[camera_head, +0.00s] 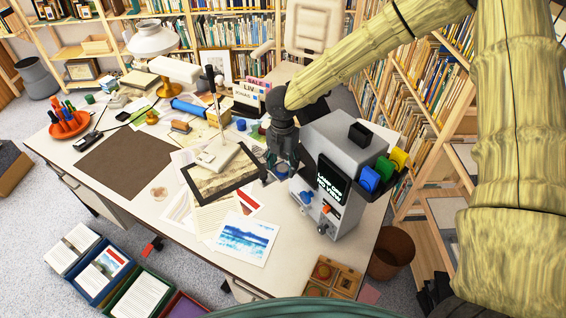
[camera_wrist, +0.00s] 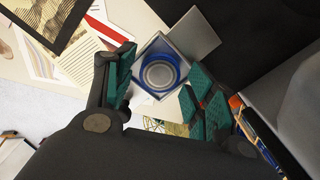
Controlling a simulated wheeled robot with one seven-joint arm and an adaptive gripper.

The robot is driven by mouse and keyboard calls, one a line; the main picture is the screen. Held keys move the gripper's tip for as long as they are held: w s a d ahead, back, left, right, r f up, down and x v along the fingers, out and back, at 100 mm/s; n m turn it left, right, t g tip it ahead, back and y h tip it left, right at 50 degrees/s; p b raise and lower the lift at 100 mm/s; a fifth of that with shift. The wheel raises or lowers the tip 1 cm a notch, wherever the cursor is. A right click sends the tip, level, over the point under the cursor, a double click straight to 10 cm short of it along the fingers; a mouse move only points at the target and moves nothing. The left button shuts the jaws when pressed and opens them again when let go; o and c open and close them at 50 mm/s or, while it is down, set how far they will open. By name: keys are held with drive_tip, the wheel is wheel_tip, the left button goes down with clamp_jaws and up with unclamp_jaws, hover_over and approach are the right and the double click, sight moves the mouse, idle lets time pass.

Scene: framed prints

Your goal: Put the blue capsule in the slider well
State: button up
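My gripper (camera_head: 283,152) points down beside the grey machine, and in the wrist view its green-padded fingers (camera_wrist: 160,72) are spread apart. Between and just beyond them is an open square well (camera_wrist: 143,84) with a grey plate (camera_wrist: 192,36) at its upper right corner. A round blue piece (camera_wrist: 160,72) with a pale ringed centre sits inside the well's frame; I cannot tell whether it is a capsule or part of the well. In the head view, some blue (camera_head: 281,171) shows below my gripper. Another blue cylinder (camera_head: 369,180) sticks out of the machine's right side.
The grey machine (camera_head: 340,170) with a dark screen stands close right of my gripper, with green (camera_head: 385,167) and yellow (camera_head: 399,159) cylinders on it. A framed print (camera_head: 215,180) lies to the left. A wooden box (camera_head: 333,275) sits at the desk's front right. The brown mat (camera_head: 125,163) is clear.

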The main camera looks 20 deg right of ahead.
sight(283, 166)
drive_tip(key=shift+r, duration=0.1)
wheel_tip(283, 166, up, 12)
drive_tip(key=b, duration=0.3)
idle(0.6)
idle(1.1)
